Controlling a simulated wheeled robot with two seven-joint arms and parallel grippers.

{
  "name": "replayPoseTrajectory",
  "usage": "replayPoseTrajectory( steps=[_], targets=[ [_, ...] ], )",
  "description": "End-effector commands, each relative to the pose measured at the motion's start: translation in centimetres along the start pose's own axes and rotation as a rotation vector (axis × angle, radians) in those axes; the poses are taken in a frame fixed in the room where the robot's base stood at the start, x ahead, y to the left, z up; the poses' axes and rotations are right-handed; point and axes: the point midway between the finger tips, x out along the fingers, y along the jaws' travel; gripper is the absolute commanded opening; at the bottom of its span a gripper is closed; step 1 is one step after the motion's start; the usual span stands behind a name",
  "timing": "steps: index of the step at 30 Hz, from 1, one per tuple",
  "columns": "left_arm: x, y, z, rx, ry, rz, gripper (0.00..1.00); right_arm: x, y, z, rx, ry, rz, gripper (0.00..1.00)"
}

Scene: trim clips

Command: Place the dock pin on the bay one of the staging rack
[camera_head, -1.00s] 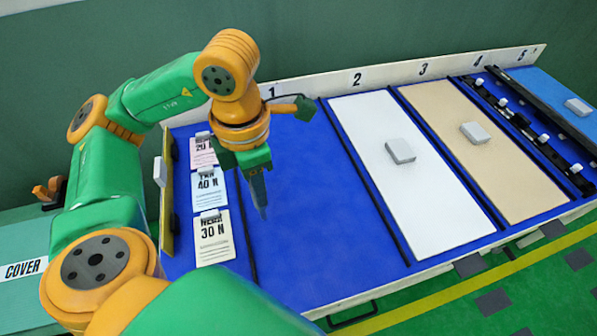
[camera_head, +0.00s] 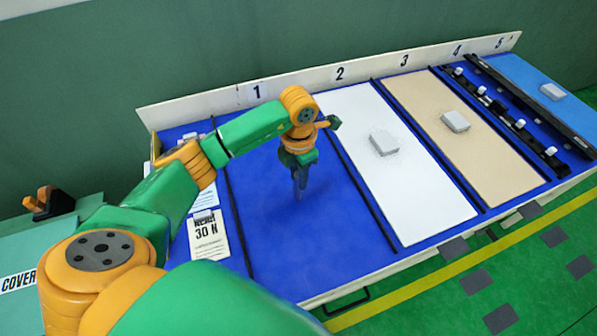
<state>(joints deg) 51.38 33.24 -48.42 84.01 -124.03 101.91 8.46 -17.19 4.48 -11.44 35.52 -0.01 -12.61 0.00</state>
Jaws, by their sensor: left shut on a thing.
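The staging rack (camera_head: 190,110) is a long tray with a pale back board numbered 1 to 5. Bay one (camera_head: 290,245) is the bare blue section under the number 1, between two black dividers. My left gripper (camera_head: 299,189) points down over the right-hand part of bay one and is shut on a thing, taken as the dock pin. The pin is too small and dark to make out apart from the fingers. A faint shadow lies on the blue floor below. My right gripper is not in view.
Bay two has a white panel with a grey block (camera_head: 384,143); bay three has a tan panel with another grey block (camera_head: 455,121). Black rails with white clips (camera_head: 520,124) fill bay four. Label cards (camera_head: 208,235) lie left of bay one. Bay one's floor looks clear.

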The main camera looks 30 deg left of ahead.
Motion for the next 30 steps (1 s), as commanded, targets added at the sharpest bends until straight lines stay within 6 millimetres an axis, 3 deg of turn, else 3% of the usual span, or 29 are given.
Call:
replayPoseTrajectory(
  steps=[6,7,10,18,22,30],
  targets=[
    [0.4,0.0,0.0,-0.001,-0.001,0.000,0.00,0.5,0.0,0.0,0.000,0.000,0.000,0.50],
    [0.4,0.0,0.0,-0.001,0.000,0.000,0.31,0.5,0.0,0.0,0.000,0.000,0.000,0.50],
    [0.3,0.0,0.0,-0.001,0.000,-0.001,0.58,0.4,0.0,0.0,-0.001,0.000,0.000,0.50],
    [0.2,0.0,0.0,-0.001,-0.001,-0.001,0.58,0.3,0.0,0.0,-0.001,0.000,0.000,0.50],
    [-0.8,0.0,0.1,-0.001,-0.004,0.000,0.58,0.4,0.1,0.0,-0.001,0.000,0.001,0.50],
    [-7.5,0.1,0.1,-0.001,-0.008,0.002,0.58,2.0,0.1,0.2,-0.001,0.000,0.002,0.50]
  ],
)
